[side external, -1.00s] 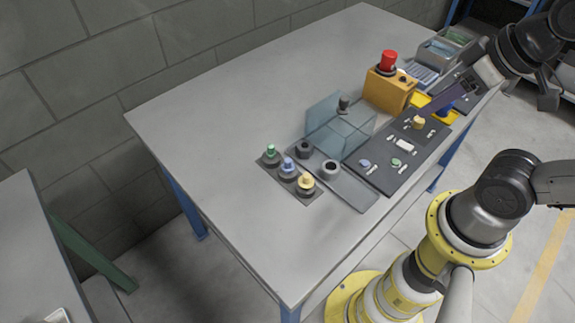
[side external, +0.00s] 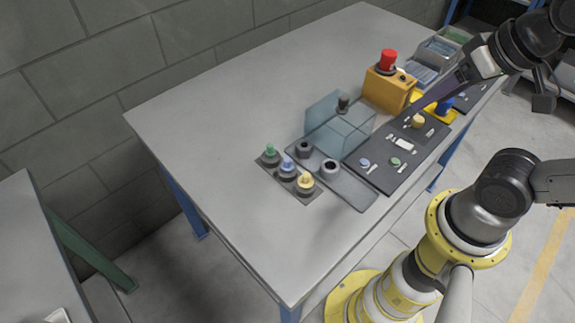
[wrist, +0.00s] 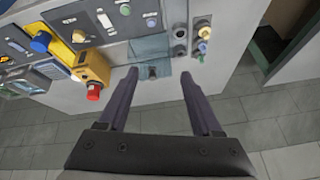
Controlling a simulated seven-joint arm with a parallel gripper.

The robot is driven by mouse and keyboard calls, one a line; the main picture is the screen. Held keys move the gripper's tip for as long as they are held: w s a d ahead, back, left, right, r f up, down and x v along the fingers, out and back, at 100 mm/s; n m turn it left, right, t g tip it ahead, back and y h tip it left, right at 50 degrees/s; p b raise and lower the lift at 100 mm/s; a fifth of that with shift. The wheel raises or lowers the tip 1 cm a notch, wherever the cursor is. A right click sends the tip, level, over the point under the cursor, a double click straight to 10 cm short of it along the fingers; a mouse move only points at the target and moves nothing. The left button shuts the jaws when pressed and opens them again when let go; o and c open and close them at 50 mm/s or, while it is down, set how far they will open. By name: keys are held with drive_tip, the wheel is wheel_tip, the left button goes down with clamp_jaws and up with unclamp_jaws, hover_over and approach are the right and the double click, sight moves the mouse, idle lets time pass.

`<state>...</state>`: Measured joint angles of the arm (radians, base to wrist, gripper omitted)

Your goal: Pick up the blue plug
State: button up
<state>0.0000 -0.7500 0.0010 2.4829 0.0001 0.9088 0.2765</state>
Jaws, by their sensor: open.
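The blue plug (side external: 288,164) stands upright in a small grey plate near the table's front left, between a green-topped plug (side external: 269,155) and a yellow-topped plug (side external: 305,183). In the wrist view the blue plug (wrist: 202,46) shows to the upper right of my fingers. My gripper (wrist: 160,74) is open, with nothing between its two dark purple fingers. In the side view its fingers (side external: 418,108) are above the dark control panel, well to the right of the blue plug. The side view does not show the two fingertips clearly apart.
A clear bluish box (side external: 340,128) and a grey plate with round sockets (side external: 330,167) lie between the plugs and the dark panel (side external: 380,178). An orange box with a red button (side external: 388,61) stands behind. A different blue knob (side external: 445,105) sits on yellow. The table's left part is bare.

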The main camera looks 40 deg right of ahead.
drive_tip(key=w+a+r+m, duration=0.1)
drive_tip(key=w+r+m, duration=0.3)
drive_tip(key=w+m, duration=0.35)
drive_tip(key=m+g, duration=0.6)
drive_tip(key=m, duration=0.1)
hover_over(288, 159)
wheel_tip(288, 159, down, 14)
wheel_tip(288, 159, down, 7)
drive_tip(key=shift+s+d+f, duration=0.1)
drive_tip(key=shift+s, duration=0.05)
drive_tip(key=shift+a+f, duration=0.2)
drive_tip(key=shift+f, duration=3.05)
drive_tip(key=shift+c, duration=0.3)
clamp_jaws()
